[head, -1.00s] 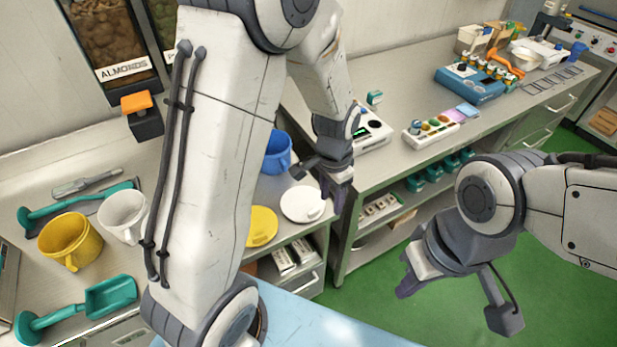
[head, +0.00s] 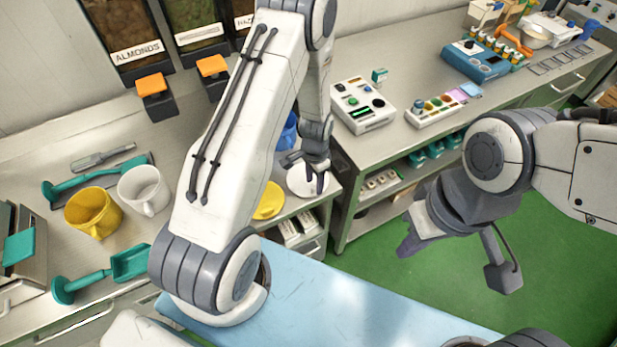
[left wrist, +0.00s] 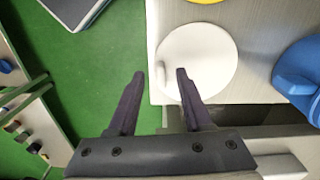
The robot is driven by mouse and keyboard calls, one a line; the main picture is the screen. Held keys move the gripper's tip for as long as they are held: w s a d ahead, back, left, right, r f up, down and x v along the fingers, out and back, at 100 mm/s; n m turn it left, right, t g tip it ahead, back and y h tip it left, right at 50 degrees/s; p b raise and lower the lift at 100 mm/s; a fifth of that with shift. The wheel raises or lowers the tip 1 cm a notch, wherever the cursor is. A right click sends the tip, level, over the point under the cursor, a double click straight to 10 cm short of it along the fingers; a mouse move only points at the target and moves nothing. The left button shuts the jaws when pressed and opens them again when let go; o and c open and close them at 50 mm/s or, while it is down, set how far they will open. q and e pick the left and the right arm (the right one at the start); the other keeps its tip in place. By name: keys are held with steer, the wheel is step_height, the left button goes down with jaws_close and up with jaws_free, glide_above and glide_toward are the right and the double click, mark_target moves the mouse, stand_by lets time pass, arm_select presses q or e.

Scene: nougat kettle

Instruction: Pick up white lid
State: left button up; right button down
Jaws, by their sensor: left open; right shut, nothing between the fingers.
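The white lid (head: 297,181) lies flat on the counter near its edge, beside a yellow lid. It also shows in the left wrist view (left wrist: 205,55) as a white disc. My left gripper (head: 316,186) is over the right side of the white lid and hides part of it. In the left wrist view my left gripper (left wrist: 160,76) is open, with one finger over the lid and the other over the green floor past the counter edge. Whether the fingers touch the lid I cannot tell. My right gripper (head: 408,243) is shut and empty above the floor.
The yellow lid (head: 269,201) lies to the left of the white lid. A yellow mug (head: 93,212) and a white mug (head: 144,190) stand further left. A bench with devices is at the right.

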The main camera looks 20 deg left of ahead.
mark_target(314, 188)
arm_select(q)
steer(key=shift+f+p, duration=0.45)
steer(key=shift+f, duration=1.1)
jaws_close()
